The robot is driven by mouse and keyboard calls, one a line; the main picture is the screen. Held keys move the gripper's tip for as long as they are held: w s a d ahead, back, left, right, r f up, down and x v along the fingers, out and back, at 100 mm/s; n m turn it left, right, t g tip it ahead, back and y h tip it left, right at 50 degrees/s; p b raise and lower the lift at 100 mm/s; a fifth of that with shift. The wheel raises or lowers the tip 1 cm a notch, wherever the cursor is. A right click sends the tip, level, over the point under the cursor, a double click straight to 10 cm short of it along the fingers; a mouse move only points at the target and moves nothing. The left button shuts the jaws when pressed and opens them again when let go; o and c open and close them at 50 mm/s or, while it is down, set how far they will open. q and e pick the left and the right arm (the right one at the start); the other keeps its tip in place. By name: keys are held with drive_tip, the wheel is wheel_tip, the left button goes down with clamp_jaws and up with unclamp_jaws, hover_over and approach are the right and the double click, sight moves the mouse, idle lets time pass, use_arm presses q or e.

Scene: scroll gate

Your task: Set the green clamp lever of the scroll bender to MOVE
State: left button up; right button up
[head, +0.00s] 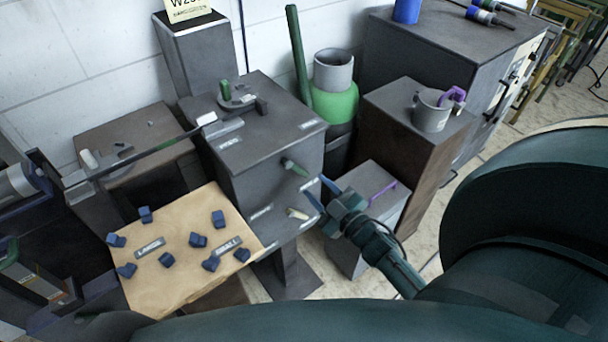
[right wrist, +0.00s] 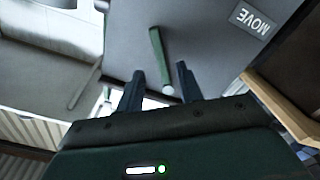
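The scroll bender is a dark grey cabinet (head: 262,125) with a scroll fixture (head: 238,97) on top. The green clamp lever (head: 293,167) is on its side face, facing my right arm. In the right wrist view the lever (right wrist: 157,55) is a slim green bar, with a pale rounded piece near its lower end. A MOVE label (right wrist: 257,19) is on the same face, right of the lever. My right gripper (head: 322,191) is open and points at this face. In its wrist view the fingertips (right wrist: 159,78) are spread on either side of the lever's pale end; contact cannot be told. My left gripper is not in view.
A tan board (head: 178,283) with several blue blocks is front left.

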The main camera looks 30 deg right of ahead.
sight(301, 172)
drive_tip(key=w, duration=0.5)
drive_tip(key=shift+w+a, duration=0.25)
drive_tip(key=shift+w, duration=0.15)
drive_tip(key=shift+c, duration=0.4)
clamp_jaws()
